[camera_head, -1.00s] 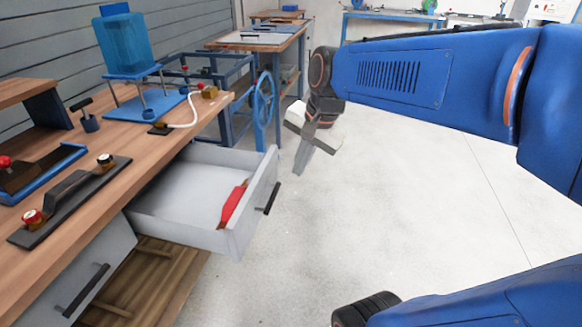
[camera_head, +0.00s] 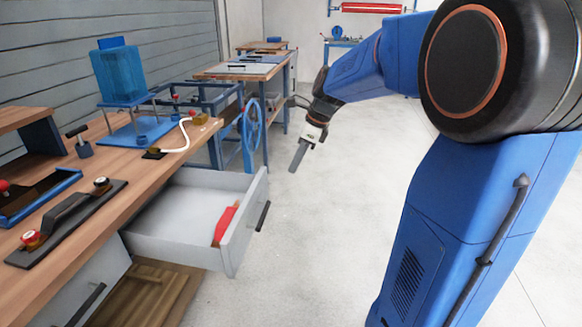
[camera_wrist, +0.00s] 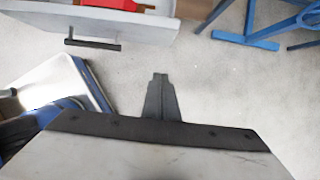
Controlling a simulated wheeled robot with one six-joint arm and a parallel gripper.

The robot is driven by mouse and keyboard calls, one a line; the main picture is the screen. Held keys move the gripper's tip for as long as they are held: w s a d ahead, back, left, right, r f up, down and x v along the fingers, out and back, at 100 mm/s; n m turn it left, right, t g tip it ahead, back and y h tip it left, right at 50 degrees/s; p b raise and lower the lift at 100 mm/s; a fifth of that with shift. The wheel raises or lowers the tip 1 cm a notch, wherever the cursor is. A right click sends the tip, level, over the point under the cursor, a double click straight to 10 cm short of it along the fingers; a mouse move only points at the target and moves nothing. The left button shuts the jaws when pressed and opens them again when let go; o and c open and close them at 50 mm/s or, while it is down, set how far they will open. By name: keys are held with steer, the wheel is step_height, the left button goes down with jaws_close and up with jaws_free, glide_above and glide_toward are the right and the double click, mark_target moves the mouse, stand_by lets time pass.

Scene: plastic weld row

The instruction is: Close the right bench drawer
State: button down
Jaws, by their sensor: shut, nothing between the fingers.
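The right bench drawer (camera_head: 183,240) is pulled out from under the wooden bench, its grey front facing right with a black bar handle (camera_head: 263,216). A red object (camera_head: 225,226) lies inside it near the front. My gripper (camera_head: 296,165) is to the right of the drawer front, in the air, apart from it and pointing down. In the wrist view my gripper's fingers (camera_wrist: 158,80) are together with nothing between them. The drawer front (camera_wrist: 110,22) and its handle (camera_wrist: 92,45) show at the upper left there, clear of the fingers.
The wooden bench (camera_head: 135,185) carries a blue tank stand (camera_head: 122,72) and a black bar with knobs. A second drawer front (camera_head: 85,285) is at the lower left. A blue handwheel (camera_head: 251,134) stands behind the open drawer. The floor (camera_head: 320,240) right of the drawer is clear.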

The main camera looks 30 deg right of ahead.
steer(key=w+a+f, duration=0.4)
steer(key=a+f, duration=0.1)
steer(key=f, duration=0.2)
steer(key=shift+a+f, duration=0.2)
steer(key=shift+a, duration=0.15)
steer(key=shift+w+a, duration=0.1)
glide_above(195, 189)
steer(key=shift+s+d, duration=0.2)
steer(key=shift+w+a+r, duration=0.1)
steer(key=shift+w+a, duration=0.1)
steer(key=shift+a, duration=0.1)
stand_by(0.5)
